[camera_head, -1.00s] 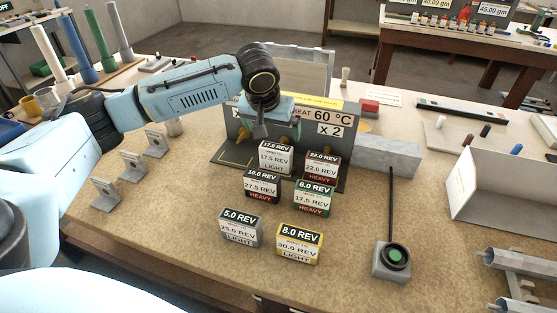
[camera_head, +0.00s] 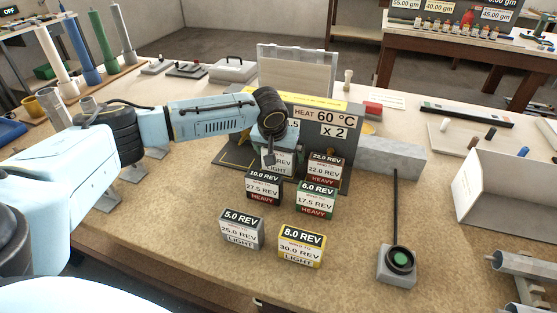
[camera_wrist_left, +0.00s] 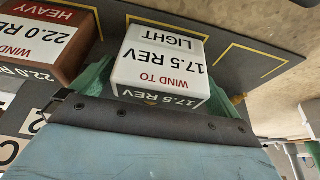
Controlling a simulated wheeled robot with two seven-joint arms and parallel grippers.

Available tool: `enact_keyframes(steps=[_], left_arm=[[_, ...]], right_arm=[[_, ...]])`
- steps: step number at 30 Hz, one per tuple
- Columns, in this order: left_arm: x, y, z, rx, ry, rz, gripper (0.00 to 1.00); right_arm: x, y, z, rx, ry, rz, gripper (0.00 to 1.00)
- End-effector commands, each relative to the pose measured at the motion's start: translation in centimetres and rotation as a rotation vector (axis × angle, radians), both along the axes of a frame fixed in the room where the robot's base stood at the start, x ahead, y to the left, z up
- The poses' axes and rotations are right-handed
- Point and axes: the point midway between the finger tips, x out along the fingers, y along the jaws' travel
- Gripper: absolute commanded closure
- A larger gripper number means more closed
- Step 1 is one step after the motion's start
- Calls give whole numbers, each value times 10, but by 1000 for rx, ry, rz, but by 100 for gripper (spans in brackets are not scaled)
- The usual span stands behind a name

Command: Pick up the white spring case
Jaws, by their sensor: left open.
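The white spring case, labelled 17.5 REV LIGHT, stands in the back left of the group of cases (camera_head: 284,166), partly hidden behind my left gripper (camera_head: 270,158). In the left wrist view the white case (camera_wrist_left: 160,62) shows large and upright, with its label upside down. My left gripper is open, with a green finger on each side of the case's near end. I cannot tell whether either finger touches it. My right gripper is not in view.
A dark red-labelled 22.0 REV HEAVY case (camera_head: 325,168) stands close on the right. The 10.0 REV case (camera_head: 263,187) and green 6.0 REV case (camera_head: 316,200) stand in front. A dark sign board (camera_head: 345,125) rises behind. A grey block (camera_head: 390,157) lies to the right.

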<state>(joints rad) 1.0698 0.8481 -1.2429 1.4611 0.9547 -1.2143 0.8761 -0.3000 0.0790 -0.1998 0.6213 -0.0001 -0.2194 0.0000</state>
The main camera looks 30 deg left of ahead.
Motion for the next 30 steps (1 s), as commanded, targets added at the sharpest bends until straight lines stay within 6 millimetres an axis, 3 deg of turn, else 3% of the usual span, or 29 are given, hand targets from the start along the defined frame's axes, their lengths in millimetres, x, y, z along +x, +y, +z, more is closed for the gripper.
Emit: enact_keyframes(steps=[3, 14, 23, 30], left_arm=[[0, 0, 1, 0, 0, 0, 0], [0, 0, 1, 0, 0, 0, 47], [0, 0, 7, -1, -2, 1, 48], [1, 0, 51, -2, -6, 1, 48]], right_arm=[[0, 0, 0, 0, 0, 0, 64], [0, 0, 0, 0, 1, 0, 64], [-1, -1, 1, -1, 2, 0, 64], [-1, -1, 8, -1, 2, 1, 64]])
